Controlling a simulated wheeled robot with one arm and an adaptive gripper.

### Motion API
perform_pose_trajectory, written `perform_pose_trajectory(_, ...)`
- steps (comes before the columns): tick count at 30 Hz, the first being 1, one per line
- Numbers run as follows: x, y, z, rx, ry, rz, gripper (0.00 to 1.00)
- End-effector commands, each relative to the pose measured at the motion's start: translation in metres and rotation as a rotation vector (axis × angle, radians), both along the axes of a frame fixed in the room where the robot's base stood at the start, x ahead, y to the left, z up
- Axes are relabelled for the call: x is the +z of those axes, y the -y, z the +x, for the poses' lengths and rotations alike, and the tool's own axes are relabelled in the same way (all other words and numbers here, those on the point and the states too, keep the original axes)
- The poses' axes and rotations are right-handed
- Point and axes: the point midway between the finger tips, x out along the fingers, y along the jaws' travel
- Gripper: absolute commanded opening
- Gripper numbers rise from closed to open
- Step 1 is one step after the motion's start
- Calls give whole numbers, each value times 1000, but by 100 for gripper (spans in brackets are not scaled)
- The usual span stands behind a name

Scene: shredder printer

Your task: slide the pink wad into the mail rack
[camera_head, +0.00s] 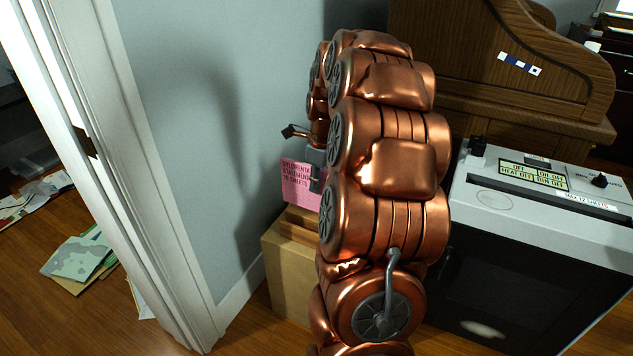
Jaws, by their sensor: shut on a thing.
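The pink wad (299,181) is a flat pink stack of paper with dark printed text, seen left of my copper arm. My gripper (315,179) is shut on its right side, and the arm hides most of the gripper. The wad is held upright above a tan box with brown wooden slats at its top, which looks like the mail rack (283,283). My arm covers the rack's right part, and its slots cannot be made out clearly. Whether the wad's lower edge touches the slats cannot be told.
A blue-grey wall (180,90) rises close behind and left of the rack. A white door frame (135,180) stands at left, with loose papers (82,252) on the floor beyond. A shredder-like machine (540,250) is at right, before a wooden roll-top desk (480,60).

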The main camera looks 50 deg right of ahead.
Motion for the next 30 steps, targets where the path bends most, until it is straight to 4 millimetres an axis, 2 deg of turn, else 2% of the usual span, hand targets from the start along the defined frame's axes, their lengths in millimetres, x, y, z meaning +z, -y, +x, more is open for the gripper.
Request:
perform_pose_trajectory(2, 2, 0, 0, 0, 0, -3, 0)
perform_pose_trajectory(30, -67, -2, 2, 3, 2, -2, 0)
